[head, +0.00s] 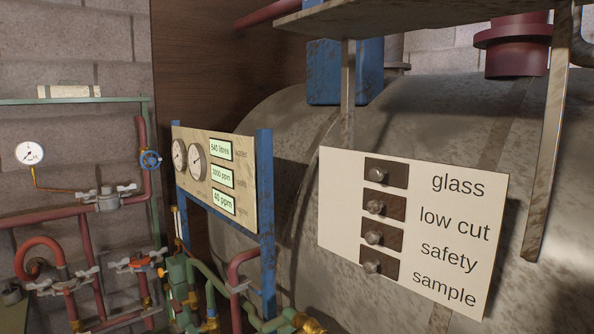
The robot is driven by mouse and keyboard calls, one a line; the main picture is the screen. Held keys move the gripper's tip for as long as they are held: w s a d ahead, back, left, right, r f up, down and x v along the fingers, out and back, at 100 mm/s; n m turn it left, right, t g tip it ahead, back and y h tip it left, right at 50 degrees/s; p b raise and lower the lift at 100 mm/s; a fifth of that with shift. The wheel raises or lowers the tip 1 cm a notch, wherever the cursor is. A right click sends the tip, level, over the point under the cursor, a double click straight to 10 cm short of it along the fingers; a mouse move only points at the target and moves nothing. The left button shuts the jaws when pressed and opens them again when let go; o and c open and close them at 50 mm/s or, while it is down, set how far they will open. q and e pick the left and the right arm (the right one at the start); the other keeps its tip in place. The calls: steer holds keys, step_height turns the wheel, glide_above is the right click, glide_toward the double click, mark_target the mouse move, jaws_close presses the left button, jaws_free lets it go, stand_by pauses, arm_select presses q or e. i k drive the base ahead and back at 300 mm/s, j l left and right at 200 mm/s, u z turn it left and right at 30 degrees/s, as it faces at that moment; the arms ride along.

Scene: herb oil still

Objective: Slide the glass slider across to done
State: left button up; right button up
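The glass slider (378,174) is a round metal knob in the top dark slot of a white board (340,205) on the right. The knob sits in the left part of its slot, and the word "glass" is printed to the right. I see no mark reading "done" on the board. Neither of my grippers is in view, and nothing covers the slider.
Below it are similar knobs for low cut (376,207), safety (374,238) and sample (372,267), all left in their slots. A large grey tank (300,125) stands behind the board. A slanted metal strut (546,150) is to the right. A gauge panel (243,200) and pipes are left.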

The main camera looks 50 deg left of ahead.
mark_target(386, 172)
steer(key=j+u, duration=0.15)
steer(key=u, duration=0.8)
steer(key=k+j+u, duration=0.15)
steer(key=k+j, duration=0.2)
steer(key=i+l, duration=0.35)
steer(key=l, duration=0.1)
